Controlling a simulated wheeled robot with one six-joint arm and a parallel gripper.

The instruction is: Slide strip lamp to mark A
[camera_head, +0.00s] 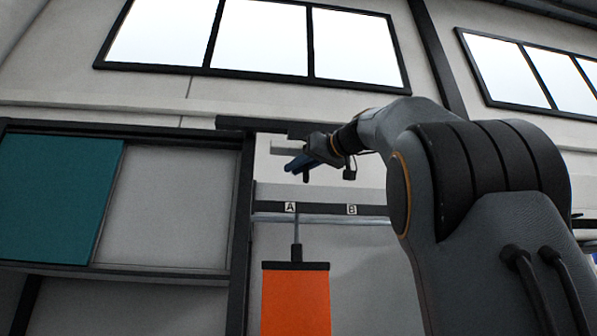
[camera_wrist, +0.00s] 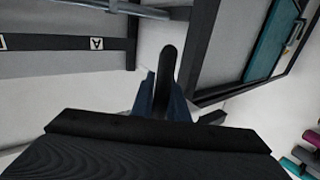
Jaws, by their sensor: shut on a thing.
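My gripper (camera_head: 301,165) has blue fingers and is shut on a black upright handle (camera_head: 306,176), above and slightly right of mark A. In the wrist view the handle (camera_wrist: 166,70) stands between the blue fingertips (camera_wrist: 164,98). The handle appears to belong to the strip lamp, likely the dark overhead bar (camera_head: 245,124); the join is hidden behind my gripper. Mark A (camera_head: 290,207) and mark B (camera_head: 351,210) are white labels on a dark strip, A left of B. In the wrist view mark A (camera_wrist: 96,43) is left of the handle.
A pale metal rail (camera_head: 340,221) runs under the labels. An orange panel (camera_head: 296,300) hangs below mark A from a thin rod. A dark-framed cabinet with a teal panel (camera_head: 55,195) stands at the left. Several coloured rolls (camera_wrist: 305,155) show at the wrist view's lower right.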

